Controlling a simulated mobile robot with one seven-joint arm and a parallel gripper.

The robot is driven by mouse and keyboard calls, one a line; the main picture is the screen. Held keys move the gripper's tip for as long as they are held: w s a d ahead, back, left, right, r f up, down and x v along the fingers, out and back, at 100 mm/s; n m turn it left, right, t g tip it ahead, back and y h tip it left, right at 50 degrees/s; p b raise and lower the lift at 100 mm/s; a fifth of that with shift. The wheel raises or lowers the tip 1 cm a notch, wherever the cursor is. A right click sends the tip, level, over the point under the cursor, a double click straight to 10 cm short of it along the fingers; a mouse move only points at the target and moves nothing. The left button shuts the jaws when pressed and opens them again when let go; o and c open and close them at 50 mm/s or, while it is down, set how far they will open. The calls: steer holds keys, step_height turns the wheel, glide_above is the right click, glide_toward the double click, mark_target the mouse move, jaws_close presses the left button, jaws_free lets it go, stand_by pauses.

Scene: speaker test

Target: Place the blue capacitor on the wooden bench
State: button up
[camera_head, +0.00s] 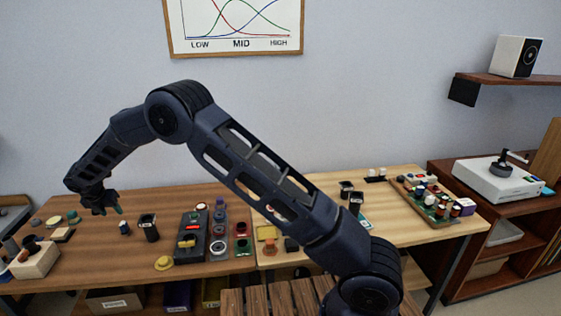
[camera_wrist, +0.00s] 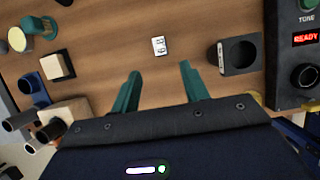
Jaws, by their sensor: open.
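A small dark blue cylinder (camera_head: 124,228), which looks like the blue capacitor, stands on the brown wooden bench (camera_head: 190,275) at the left in the head view. My gripper (camera_head: 108,209) is above the bench, up and left of it. In the wrist view my gripper (camera_wrist: 157,85) has its two green fingers spread apart, with nothing between them. A small white piece with dark marks (camera_wrist: 159,46) lies beyond the fingertips there; I cannot tell whether it is the same thing as the blue cylinder. Another blue part (camera_head: 420,190) sits in the right-hand tray.
A dark cup (camera_head: 148,228) stands right of the cylinder and shows in the wrist view (camera_wrist: 240,55). A dark control box (camera_head: 192,236) is farther right. A beige block (camera_head: 34,260) and spools are at the left. A parts tray (camera_head: 437,220) is on the right bench.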

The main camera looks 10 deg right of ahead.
steer(key=w+d+r+m, duration=0.35)
steer(key=d+r, duration=0.45)
steer(key=d, duration=0.3)
steer(key=w+d+r+m, duration=0.2)
steer(key=d+r+m, duration=0.4)
steer(key=d, duration=0.5)
steer(key=w+d+r+m, duration=0.3)
steer(key=d+r, duration=0.6)
steer(key=d, duration=0.2)
steer(key=s+d+r+m, duration=0.3)
steer(key=d+r+m, duration=0.1)
steer(key=d, duration=0.7)
steer(key=s+d+r+m, duration=0.3)
steer(key=d+r+m, duration=0.1)
steer(key=d, duration=0.6)
steer(key=s+d+r+m, duration=0.1)
steer(key=s+d+m, duration=0.4)
steer(key=s+d, duration=0.45)
steer(key=s+d+f+m, duration=0.2)
steer(key=s+d+m, duration=0.3)
steer(key=s, duration=0.3)
steer(key=s+d+f+m, duration=0.2)
steer(key=s+d+m, duration=0.3)
steer(key=s+d, duration=0.3)
steer(key=shift+s+f, duration=0.25)
steer(key=shift+s, duration=0.25)
